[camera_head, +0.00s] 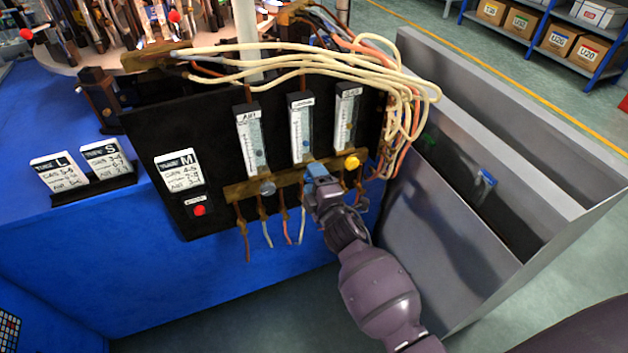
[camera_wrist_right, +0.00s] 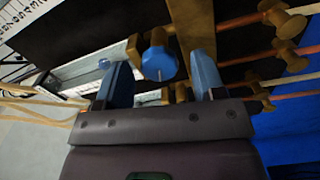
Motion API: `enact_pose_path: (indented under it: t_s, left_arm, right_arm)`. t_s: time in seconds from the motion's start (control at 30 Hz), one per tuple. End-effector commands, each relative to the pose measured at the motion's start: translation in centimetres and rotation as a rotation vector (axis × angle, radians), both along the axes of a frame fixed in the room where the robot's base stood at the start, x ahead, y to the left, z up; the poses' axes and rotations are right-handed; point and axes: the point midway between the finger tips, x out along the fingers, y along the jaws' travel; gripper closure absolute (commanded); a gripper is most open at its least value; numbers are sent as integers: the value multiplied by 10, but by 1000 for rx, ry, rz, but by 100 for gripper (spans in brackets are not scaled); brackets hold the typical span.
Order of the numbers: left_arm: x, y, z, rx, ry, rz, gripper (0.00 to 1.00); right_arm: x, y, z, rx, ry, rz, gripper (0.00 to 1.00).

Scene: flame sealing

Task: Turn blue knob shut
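The blue knob (camera_wrist_right: 160,56) sits on the brass manifold under the flowmeters and shows between the two blue fingers of my right gripper (camera_wrist_right: 161,75) in the right wrist view. The fingers are apart, one on each side of the knob, with a gap to each. In the head view my right gripper (camera_head: 317,172) is at the manifold (camera_head: 235,190) below the middle flowmeter (camera_head: 301,128), and it hides the knob. My left gripper is in neither view.
A grey knob (camera_head: 267,188) and a yellow knob (camera_head: 352,162) flank the right gripper. Tubes hang below the manifold, and pale hoses (camera_head: 415,85) loop over the black panel. A grey metal bin (camera_head: 450,220) stands to the right. A red button (camera_head: 199,210) is at the panel's left.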

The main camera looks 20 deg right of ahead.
Motion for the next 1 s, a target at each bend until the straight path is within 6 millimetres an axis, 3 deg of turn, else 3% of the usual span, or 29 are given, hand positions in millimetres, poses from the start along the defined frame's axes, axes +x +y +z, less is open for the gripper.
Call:
enact_pose_path:
  t_s: [0.37,1.0]
  left_arm:
    - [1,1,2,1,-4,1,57]
    - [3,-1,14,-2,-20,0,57]
  right_arm:
    - [-9,0,1,0,-1,1,37]
    - [-99,-4,1,0,0,-1,37]
